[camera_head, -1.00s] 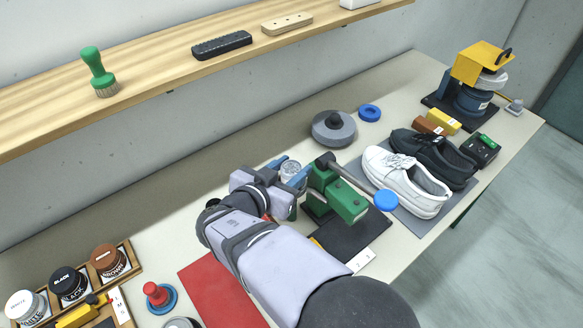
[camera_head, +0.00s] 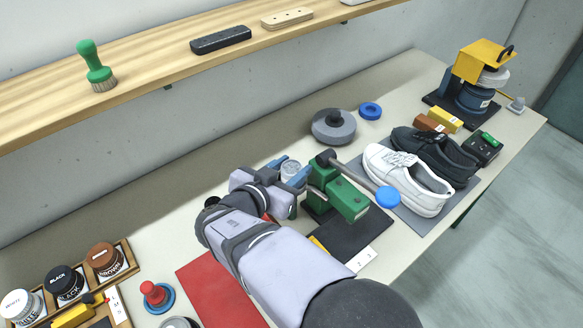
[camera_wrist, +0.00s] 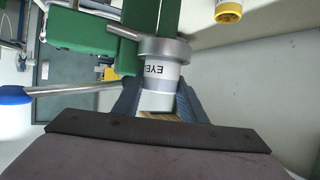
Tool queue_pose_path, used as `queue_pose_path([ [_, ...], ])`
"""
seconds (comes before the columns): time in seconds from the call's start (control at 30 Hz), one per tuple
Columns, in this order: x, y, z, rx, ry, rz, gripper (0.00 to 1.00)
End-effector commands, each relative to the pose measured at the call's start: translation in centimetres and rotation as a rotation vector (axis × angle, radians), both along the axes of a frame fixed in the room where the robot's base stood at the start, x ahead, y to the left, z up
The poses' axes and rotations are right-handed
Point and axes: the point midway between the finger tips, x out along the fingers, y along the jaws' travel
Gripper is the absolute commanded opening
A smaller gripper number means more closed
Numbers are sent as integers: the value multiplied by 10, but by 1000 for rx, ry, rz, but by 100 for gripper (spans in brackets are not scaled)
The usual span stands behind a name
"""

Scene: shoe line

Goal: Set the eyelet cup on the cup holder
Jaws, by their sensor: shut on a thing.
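The eyelet cup (camera_wrist: 160,72), white with dark letters reading "EYE", is held between the blue fingers of my gripper (camera_wrist: 157,98) in the wrist view. In the head view its pale round top (camera_head: 291,168) shows between the fingertips of my gripper (camera_head: 289,175). My gripper is shut on it, just left of the green press (camera_head: 340,196). In the wrist view a grey metal ring (camera_wrist: 166,49) sits at the cup's far end, against the green body. I cannot tell whether this ring belongs to the cup or the cup holder. No cup holder is clearly distinguishable.
The press lever ends in a blue knob (camera_head: 388,197). A red mat (camera_head: 215,292) lies beneath my arm.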

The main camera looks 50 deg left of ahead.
Motion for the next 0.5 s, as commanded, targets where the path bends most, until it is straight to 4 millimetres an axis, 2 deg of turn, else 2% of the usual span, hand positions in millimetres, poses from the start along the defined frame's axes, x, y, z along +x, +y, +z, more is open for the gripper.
queue_pose_path([
  [0.27,0,0,-3,2,0,-1,12],
  [0.3,0,0,-2,2,0,-1,45],
  [0.5,0,0,-2,1,-1,0,46],
])
